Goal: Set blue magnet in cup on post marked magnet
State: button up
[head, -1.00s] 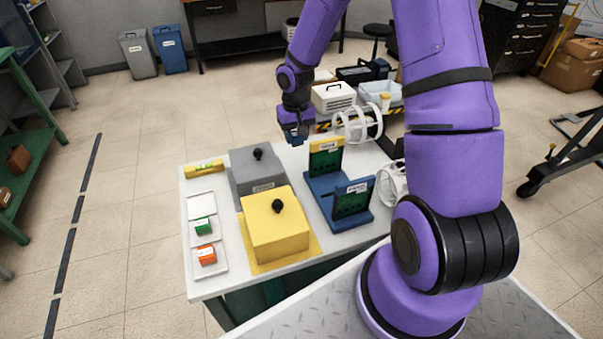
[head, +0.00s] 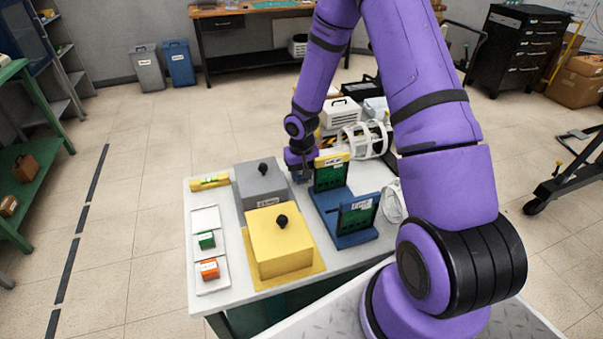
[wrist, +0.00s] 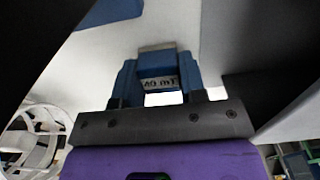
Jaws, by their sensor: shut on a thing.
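The blue magnet (wrist: 158,70), a small blue block with a grey top and a label ending in "mT", is between the fingers of my gripper (wrist: 157,84) in the wrist view. The gripper is shut on it. In the head view my gripper (head: 300,172) is low over the back of the white table, between the grey box and the blue stand. The magnet cannot be made out there. I cannot make out a cup or a post marked magnet in either view.
A grey box (head: 250,187) and a yellow box (head: 268,247) with black knobs stand on the table. A blue stand (head: 335,222) holds two green panels. White coil frames (head: 365,140) lie to the right. A tray (head: 207,219) with green and orange blocks is at left.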

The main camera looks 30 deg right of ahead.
jog(key=shift+f, duration=0.1)
jog(key=o, duration=1)
jog(key=shift+o, duration=0.2)
